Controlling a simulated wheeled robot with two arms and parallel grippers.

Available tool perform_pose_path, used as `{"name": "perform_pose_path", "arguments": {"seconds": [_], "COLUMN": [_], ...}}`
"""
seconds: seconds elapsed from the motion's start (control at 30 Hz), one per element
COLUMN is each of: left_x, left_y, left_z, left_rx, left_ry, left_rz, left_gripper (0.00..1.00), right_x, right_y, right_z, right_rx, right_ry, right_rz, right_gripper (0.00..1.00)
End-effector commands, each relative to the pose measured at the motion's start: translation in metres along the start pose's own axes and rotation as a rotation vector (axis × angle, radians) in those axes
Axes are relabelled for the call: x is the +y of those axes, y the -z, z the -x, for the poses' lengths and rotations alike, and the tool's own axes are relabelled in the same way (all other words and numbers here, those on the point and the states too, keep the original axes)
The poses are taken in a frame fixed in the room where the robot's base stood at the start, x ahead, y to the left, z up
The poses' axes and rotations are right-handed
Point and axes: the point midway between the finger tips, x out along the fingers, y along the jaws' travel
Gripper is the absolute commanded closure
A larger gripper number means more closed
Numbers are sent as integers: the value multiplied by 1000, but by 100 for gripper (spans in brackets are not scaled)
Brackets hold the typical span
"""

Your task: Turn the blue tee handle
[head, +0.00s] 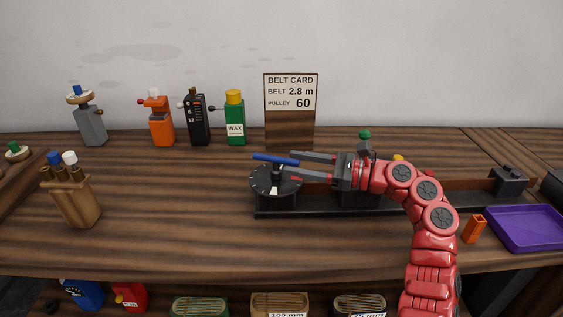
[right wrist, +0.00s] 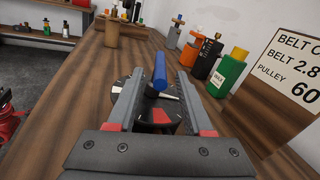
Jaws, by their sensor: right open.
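The blue tee handle (head: 275,159) is a bar on top of a black round dial (head: 265,181) at the left end of a long black rail. In the right wrist view the blue tee handle (right wrist: 159,71) lies lengthwise between the open fingers. My right gripper (head: 290,166) is open, its fingers reaching left over the dial beside the handle. In the right wrist view my right gripper (right wrist: 154,92) has a finger on each side of the bar, with gaps that look clear. The lower stem is partly hidden. My left gripper is not in view.
A belt card (head: 291,113) stands behind the dial. Behind to the left are a green wax bottle (head: 235,121), a black box (head: 196,119) and an orange device (head: 160,122). A wooden holder (head: 76,199) stands front left; a purple tray (head: 526,228) lies right.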

Motion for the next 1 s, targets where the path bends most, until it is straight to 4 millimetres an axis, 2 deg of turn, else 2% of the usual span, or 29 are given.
{"name": "perform_pose_path", "arguments": {"seconds": [0.03, 0.2, 0.43, 0.6, 0.9, 1.0], "left_x": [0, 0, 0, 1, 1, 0], "left_y": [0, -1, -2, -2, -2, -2], "left_z": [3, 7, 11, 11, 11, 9], "left_rx": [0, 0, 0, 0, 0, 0], "left_ry": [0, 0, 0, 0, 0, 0], "left_rz": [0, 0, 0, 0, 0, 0], "left_gripper": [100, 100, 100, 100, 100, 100], "right_x": [-1, -2, -1, 0, 0, 0], "right_y": [2, 2, 0, 0, 0, 0], "right_z": [16, 62, 108, 122, 125, 124], "right_rx": [1, 1, -2, 0, 0, 0], "right_ry": [8, 8, 6, 1, 0, 4], "right_rz": [0, -1, -2, 0, 0, -5], "right_gripper": [49, 49, 49, 49, 49, 67]}}
